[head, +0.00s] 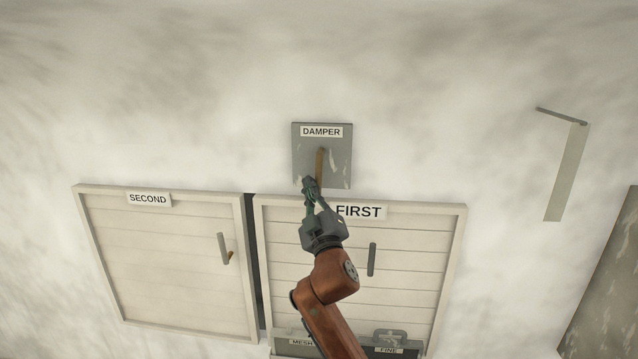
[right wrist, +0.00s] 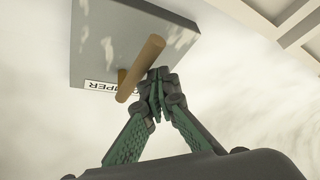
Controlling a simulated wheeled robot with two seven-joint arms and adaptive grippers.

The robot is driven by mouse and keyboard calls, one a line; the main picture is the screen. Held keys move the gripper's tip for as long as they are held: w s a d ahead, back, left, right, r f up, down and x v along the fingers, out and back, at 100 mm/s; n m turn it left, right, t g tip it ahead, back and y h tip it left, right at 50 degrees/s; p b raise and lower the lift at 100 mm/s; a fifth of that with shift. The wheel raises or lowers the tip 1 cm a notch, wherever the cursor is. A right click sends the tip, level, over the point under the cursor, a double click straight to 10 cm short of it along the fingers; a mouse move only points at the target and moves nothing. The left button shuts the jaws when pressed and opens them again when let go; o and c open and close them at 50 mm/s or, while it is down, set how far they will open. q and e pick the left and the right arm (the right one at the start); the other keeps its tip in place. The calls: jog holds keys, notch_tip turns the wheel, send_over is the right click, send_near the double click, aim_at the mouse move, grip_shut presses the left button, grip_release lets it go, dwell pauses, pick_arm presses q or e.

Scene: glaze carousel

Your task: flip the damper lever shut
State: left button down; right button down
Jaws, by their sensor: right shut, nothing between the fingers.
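The damper lever is a brown bar (head: 320,162) on a grey plate (head: 341,172) labelled DAMPER, high on the wall. In the head view it hangs downward from the plate's middle. In the right wrist view the lever (right wrist: 146,62) sticks out from the plate (right wrist: 98,40). My right gripper (head: 310,184) is shut and empty, with its fingertips just left of the lever's lower end. In the right wrist view the fingertips (right wrist: 157,82) are close beside the lever; I cannot tell whether they touch it. My left gripper is not in view.
Below the plate are two closed slatted doors, labelled SECOND (head: 170,265) and FIRST (head: 410,270), each with a handle. A box with MESH and FINE labels (head: 372,350) stands at the bottom. A bracket (head: 567,170) is on the right wall. The wall around the plate is clear.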

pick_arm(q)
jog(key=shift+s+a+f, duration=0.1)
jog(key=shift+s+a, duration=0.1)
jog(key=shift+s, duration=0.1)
pick_arm(e)
jog(key=shift+d+f, duration=0.15)
jog(key=shift+d, duration=0.4)
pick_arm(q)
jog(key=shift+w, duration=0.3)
pick_arm(e)
jog(key=shift+d, duration=0.1)
